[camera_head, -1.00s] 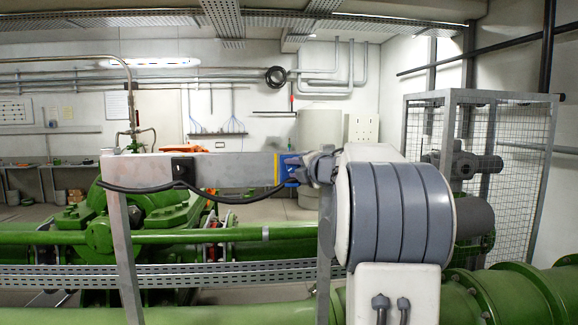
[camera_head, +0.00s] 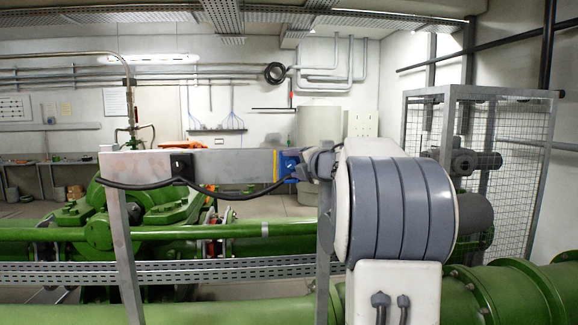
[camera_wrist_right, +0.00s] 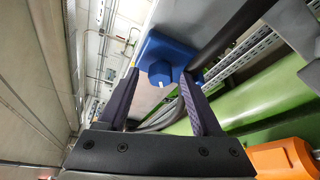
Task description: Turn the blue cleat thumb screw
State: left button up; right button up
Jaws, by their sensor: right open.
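The blue cleat (camera_head: 289,163) sits at the right end of a grey beam, beside a yellow stripe. In the right wrist view, the blue cleat (camera_wrist_right: 165,48) fills the upper middle. Its blue thumb screw (camera_wrist_right: 161,74) is a faceted knob with a small white mark on its face. My right gripper (camera_head: 308,164) comes in from the right and is at the cleat. In the wrist view, my right gripper's (camera_wrist_right: 159,75) fingers are open, with the knob showing between their tips. I cannot tell whether they touch it. My left gripper is not in view.
A black cable (camera_head: 140,186) hangs along the grey beam (camera_head: 230,165) and passes near the cleat. Green pipes (camera_head: 220,232) and a perforated metal tray (camera_head: 230,268) run below. A mesh cage (camera_head: 525,170) stands at the right.

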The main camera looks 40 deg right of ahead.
jog(key=b+v, duration=0.2)
jog(key=v, duration=0.8)
jog(key=w+a+f+m+g+y, duration=0.1)
jog(key=w+a+f+m, duration=0.4)
jog(key=a, duration=0.5)
jog(key=w+a+f+m+g, duration=0.15)
jog(key=a+f+m, duration=0.35)
jog(key=a, duration=0.5)
jog(key=s+a+f+m+g+y, duration=0.2)
jog(key=s+a+f+g, duration=0.3)
jog(key=a+f, duration=0.8)
jog(key=s+a+f+g, duration=0.2)
jog(key=s+a+f, duration=0.1)
jog(key=s, duration=0.6)
jog(key=s+a+f+g, duration=0.3)
jog(key=s+f, duration=0.3)
jog(key=s, duration=0.3)
jog(key=s+a+f+g+y+b, duration=0.1)
jog(key=s+a+f+g, duration=0.2)
jog(key=s, duration=0.6)
jog(key=shift+s+a+f+m, duration=0.2)
jog(key=shift+a+f+m, duration=0.25)
jog(key=shift+f, duration=0.45)
